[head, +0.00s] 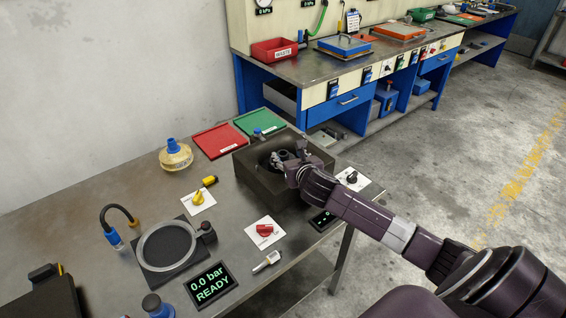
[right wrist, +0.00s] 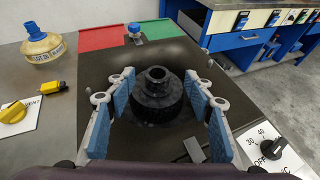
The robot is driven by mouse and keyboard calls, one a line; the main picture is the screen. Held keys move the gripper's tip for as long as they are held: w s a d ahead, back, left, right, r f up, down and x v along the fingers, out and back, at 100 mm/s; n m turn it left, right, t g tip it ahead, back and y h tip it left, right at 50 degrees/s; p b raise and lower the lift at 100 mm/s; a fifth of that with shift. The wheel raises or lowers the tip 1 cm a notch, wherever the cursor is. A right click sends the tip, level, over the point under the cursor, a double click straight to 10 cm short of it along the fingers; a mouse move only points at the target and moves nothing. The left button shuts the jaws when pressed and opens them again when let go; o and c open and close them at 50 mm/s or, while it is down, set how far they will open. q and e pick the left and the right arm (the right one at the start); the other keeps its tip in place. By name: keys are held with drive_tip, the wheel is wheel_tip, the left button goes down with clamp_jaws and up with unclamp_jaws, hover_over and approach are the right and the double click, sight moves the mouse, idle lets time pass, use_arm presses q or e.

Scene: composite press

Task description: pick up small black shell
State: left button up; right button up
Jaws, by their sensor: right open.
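A small black shell (right wrist: 157,92), round with a raised hollow neck, stands upright in the dark round recess of a square block (right wrist: 105,62). In the head view the block (head: 250,180) stands near the table's back right edge, and my gripper partly covers the shell. My right gripper (right wrist: 159,108) is open, its blue-padded fingers spread to the left and right of the shell with gaps on both sides. In the head view my right gripper (head: 290,165) is over the block. My left gripper is not in view.
Red tray (head: 220,140) and green tray (head: 261,122) lie behind the block. A yellow flask (head: 175,156) stands left of it. A yellow knob (head: 198,197), red knob (head: 265,230) and black dial (head: 352,178) surround it. A round plate fixture (head: 165,262) sits front left.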

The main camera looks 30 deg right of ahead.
sight(283, 154)
drive_tip(key=shift+w+a, duration=0.1)
drive_tip(key=shift+w, duration=0.1)
drive_tip(key=shift+w+f, duration=0.2)
drive_tip(key=shift+w, duration=0.05)
drive_tip(key=x, duration=0.4)
drive_tip(key=shift+s+f, duration=0.1)
drive_tip(key=shift+f, duration=0.2)
drive_tip(key=shift+w+f, duration=0.15)
drive_tip(key=shift+w, duration=0.15)
drive_tip(key=shift+c, duration=1.6)
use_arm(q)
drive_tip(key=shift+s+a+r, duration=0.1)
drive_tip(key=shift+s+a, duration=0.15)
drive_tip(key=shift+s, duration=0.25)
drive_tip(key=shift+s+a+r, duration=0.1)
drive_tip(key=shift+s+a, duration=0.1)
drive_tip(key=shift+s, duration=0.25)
use_arm(e)
clamp_jaws()
